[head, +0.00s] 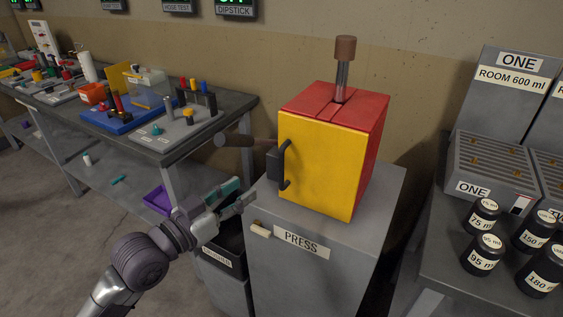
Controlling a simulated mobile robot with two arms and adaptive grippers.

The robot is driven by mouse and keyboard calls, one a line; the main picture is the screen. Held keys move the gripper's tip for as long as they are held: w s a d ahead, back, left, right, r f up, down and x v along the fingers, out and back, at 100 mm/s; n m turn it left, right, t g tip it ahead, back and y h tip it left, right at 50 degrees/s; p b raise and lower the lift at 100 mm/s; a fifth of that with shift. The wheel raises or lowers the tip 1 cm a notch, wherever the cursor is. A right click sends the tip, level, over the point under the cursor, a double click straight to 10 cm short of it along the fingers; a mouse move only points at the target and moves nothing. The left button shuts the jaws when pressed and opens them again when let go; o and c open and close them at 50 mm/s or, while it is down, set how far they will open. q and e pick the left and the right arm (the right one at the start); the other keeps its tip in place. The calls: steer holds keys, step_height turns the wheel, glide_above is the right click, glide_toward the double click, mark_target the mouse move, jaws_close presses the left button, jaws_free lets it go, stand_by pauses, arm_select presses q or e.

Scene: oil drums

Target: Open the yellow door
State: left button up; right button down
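The yellow door (324,168) is the front of a red box (372,128) standing on a grey cabinet. The door looks shut, flush with the box. A black handle (284,164) sits on its left side. My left gripper (244,194) is to the left of and below the handle, apart from it. Its teal-lined fingers are spread, with nothing between them. My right gripper is not in view.
A workbench (177,150) with tools is at left.

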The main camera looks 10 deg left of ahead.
mark_target(280, 163)
arm_select(q)
steer(key=p+x, duration=0.1)
steer(key=x, duration=1.2)
steer(key=shift+w+d+p, duration=0.1)
steer(key=shift+w+p, duration=0.1)
steer(key=shift+p, duration=0.15)
jaws_close()
